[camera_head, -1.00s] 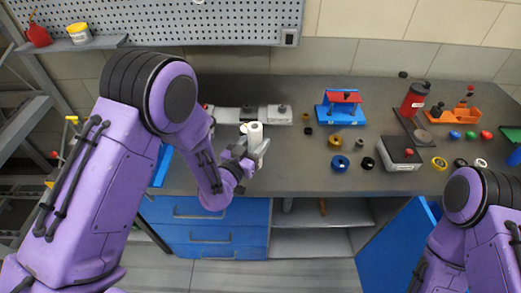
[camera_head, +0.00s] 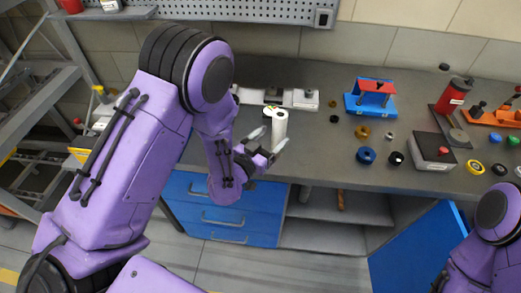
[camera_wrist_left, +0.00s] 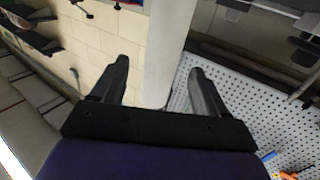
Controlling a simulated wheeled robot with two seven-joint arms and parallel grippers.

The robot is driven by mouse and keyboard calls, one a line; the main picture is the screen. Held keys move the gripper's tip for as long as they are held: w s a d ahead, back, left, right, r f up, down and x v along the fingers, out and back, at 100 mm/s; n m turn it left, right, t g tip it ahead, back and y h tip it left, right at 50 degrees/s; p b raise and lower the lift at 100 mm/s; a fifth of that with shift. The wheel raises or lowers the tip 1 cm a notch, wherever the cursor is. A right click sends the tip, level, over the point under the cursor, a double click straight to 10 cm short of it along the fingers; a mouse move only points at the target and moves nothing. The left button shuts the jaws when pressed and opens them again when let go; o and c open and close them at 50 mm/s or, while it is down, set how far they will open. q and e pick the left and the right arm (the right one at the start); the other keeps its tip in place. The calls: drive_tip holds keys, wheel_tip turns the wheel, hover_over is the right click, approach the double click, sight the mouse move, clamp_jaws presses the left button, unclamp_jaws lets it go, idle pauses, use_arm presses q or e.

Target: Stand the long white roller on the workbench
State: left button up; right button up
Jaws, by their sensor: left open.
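The long white roller (camera_head: 279,130) looks upright at the front part of the grey workbench (camera_head: 330,160) in the head view. Its lower end is partly hidden by a finger. My left gripper (camera_head: 271,139) is open, with one finger on each side of the roller's lower part. In the left wrist view, the pale roller (camera_wrist_left: 166,55) runs between the two spread fingers, with a gap visible on both sides. My right arm shows at the right edge, but its gripper is out of view.
Bare bench lies between roller and rings.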

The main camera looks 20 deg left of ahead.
sight(283, 118)
use_arm(q)
drive_tip(key=b+v, duration=0.2)
drive_tip(key=v, duration=0.6)
drive_tip(key=s+d+f+n+g+b, duration=0.1)
drive_tip(key=d+f+n, duration=0.3)
drive_tip(key=n, duration=0.6)
drive_tip(key=w+a+r+n+t+b, duration=0.1)
drive_tip(key=w+a+r+n, duration=0.15)
drive_tip(key=n, duration=1.05)
drive_tip(key=w+a+r+n+b, duration=0.15)
drive_tip(key=r+n, duration=0.25)
drive_tip(key=n, duration=0.9)
drive_tip(key=p+x, duration=0.1)
drive_tip(key=x, duration=0.2)
drive_tip(key=p+x, duration=0.1)
drive_tip(key=x, duration=0.3)
drive_tip(key=p+x, duration=0.1)
drive_tip(key=x, duration=0.3)
drive_tip(key=shift+w+d+r+p, duration=0.15)
drive_tip(key=shift+d+r+p, duration=0.15)
drive_tip(key=shift+d+r, duration=0.15)
drive_tip(key=shift+w+f, duration=0.1)
drive_tip(key=shift+f, duration=0.05)
drive_tip(key=shift+a, duration=0.15)
drive_tip(key=c, duration=0.8)
clamp_jaws()
